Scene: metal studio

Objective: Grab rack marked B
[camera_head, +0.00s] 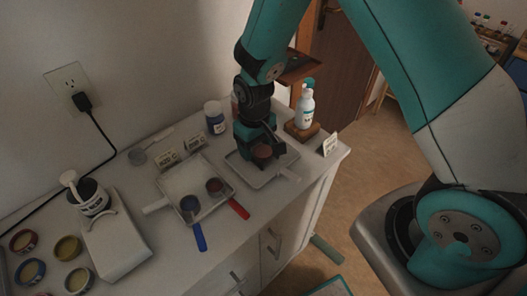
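Two shallow pale racks stand on the white counter. The left rack (184,180) holds a blue-sided cup (189,204) and a darker reddish cup (214,186). The right rack (247,174) has a pale handle (291,175) pointing right. My gripper (262,143) points down over the right rack, at a reddish-brown round cup (263,152). Whether its fingers close on that cup or only hover by it, I cannot tell. Small cards stand behind the left rack (167,158) and right of the right rack (330,144); their letters are too small to read.
A white bottle (305,108) on a wooden block and a dark jar (215,118) stand behind. A white device (115,245) and several round tins (68,248) are at left. Red (239,209) and blue (200,237) handles jut toward the counter's front edge.

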